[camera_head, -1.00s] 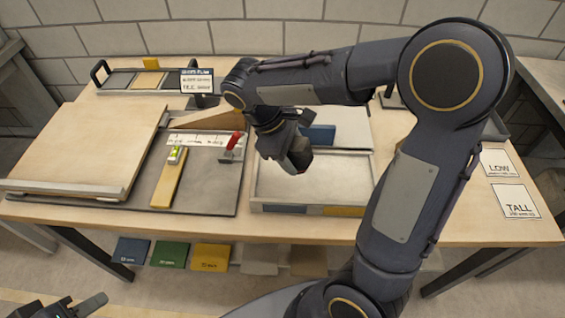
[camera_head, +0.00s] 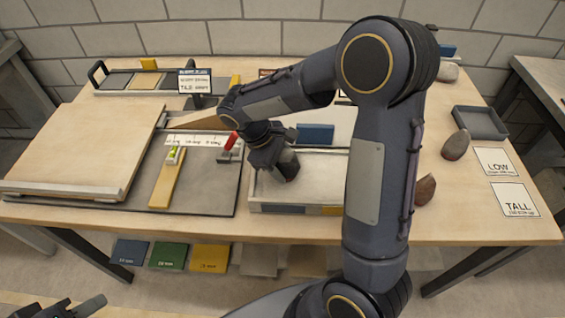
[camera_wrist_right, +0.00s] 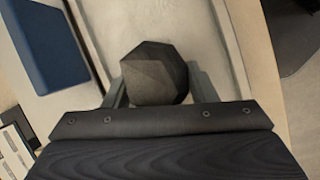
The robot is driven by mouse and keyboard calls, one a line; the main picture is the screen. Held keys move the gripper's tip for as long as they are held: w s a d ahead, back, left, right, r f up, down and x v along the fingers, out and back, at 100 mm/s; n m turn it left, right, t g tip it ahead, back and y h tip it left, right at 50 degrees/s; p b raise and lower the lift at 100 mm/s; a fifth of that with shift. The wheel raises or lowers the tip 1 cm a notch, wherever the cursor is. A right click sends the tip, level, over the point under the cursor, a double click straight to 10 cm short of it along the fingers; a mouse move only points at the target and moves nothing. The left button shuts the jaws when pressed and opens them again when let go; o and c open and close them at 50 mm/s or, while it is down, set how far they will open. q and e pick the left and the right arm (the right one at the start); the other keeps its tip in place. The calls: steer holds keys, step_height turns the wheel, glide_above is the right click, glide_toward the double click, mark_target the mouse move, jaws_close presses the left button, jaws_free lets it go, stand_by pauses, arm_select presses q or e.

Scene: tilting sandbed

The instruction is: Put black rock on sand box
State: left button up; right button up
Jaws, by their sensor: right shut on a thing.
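The black rock (camera_wrist_right: 155,75) is a dark faceted lump between the fingers of my right gripper (camera_wrist_right: 158,88) in the right wrist view. That gripper is shut on it. In the head view my right gripper (camera_head: 283,163) is over the left part of the sand box (camera_head: 262,207), a shallow pale tray at the table's middle. The sand box's wall (camera_wrist_right: 232,50) also shows in the wrist view. I cannot tell whether the rock touches the pale surface. My left gripper (camera_head: 76,308) is at the bottom left, cut by the frame edge; its jaw state is unclear.
A blue block (camera_head: 316,134) is by the sand box's back. A wooden board (camera_head: 80,150) and a yellow level bar (camera_head: 168,180) are left. Two brownish rocks (camera_head: 456,145) (camera_head: 425,189), a grey tray (camera_head: 480,122) and LOW and TALL cards (camera_head: 495,161) (camera_head: 514,199) are right.

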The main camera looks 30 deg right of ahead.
steer(key=shift+f, duration=0.15)
steer(key=o, duration=1.4)
steer(key=shift+r, duration=0.25)
steer(key=p+v, duration=0.1)
steer(key=v, duration=1.1)
steer(key=s+m+t+y, duration=0.7)
steer(key=s+m+y, duration=0.1)
steer(key=s, duration=1.1)
steer(key=shift+s+d+f+m+t, duration=0.25)
steer(key=shift+d+m+t, duration=0.2)
steer(key=shift+m, duration=0.45)
